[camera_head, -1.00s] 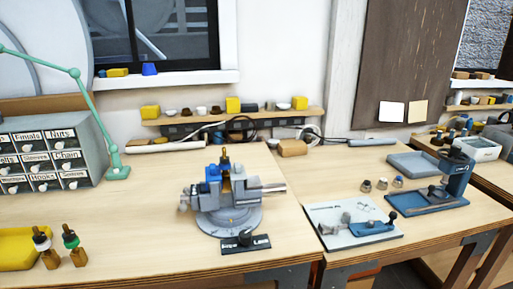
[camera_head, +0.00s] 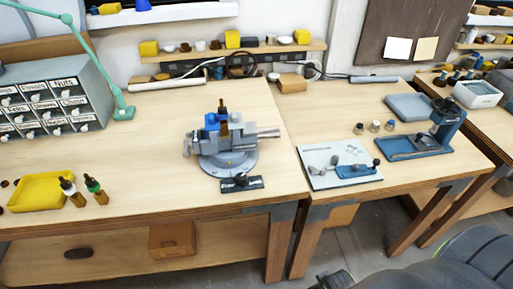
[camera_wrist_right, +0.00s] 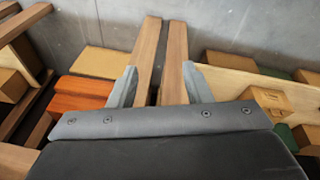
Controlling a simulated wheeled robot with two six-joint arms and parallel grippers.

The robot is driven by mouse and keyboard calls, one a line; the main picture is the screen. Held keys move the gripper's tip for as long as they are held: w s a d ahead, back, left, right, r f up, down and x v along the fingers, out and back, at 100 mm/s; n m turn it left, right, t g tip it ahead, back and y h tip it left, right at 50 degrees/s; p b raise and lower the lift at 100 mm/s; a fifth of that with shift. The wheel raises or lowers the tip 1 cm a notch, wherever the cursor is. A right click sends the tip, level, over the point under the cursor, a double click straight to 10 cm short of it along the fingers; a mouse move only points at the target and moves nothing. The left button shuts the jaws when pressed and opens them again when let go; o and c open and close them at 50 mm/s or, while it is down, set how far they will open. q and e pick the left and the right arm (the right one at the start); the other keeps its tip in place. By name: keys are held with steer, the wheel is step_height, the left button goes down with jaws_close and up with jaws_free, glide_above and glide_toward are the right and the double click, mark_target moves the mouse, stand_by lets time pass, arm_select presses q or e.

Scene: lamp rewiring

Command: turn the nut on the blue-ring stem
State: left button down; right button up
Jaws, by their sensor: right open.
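A brass stem (camera_head: 223,113) with a dark tip stands upright in the grey vise (camera_head: 228,161) on the near table. Blue parts show beside it at the vise, but its ring and nut are too small to make out. My left gripper is out of view.
A yellow tray (camera_head: 40,205) lies left of the loose stems. A drawer cabinet (camera_head: 58,98) and green lamp arm (camera_head: 95,72) stand behind. A black-knobbed tool (camera_head: 241,183) lies before the vise. A white board (camera_head: 325,181) lies right.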

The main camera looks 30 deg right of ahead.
steer(key=w+a+r+t+p, duration=0.1)
steer(key=w+r+p, duration=0.15)
steer(key=r, duration=0.65)
steer(key=w+a+r+t+p, duration=0.1)
steer(key=r+p, duration=0.2)
steer(key=r, duration=0.7)
steer(key=w+a+r+t+p, duration=0.1)
steer(key=w+r+p, duration=0.15)
steer(key=r, duration=0.65)
steer(key=t+p, duration=0.2)
steer(key=t, duration=1)
glide_toward(223, 112)
steer(key=s, duration=0.6)
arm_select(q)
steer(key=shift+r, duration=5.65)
arm_select(e)
steer(key=w+b, duration=0.3)
steer(key=w, duration=0.2)
steer(key=w+b, duration=0.3)
steer(key=w, duration=0.3)
steer(key=w+d+b, duration=0.1)
steer(key=w+b, duration=0.2)
steer(key=w, duration=0.2)
steer(key=shift+w+f+b, duration=0.15)
steer(key=shift+w+b, duration=0.2)
steer(key=shift+b, duration=0.05)
steer(key=shift+w, duration=0.35)
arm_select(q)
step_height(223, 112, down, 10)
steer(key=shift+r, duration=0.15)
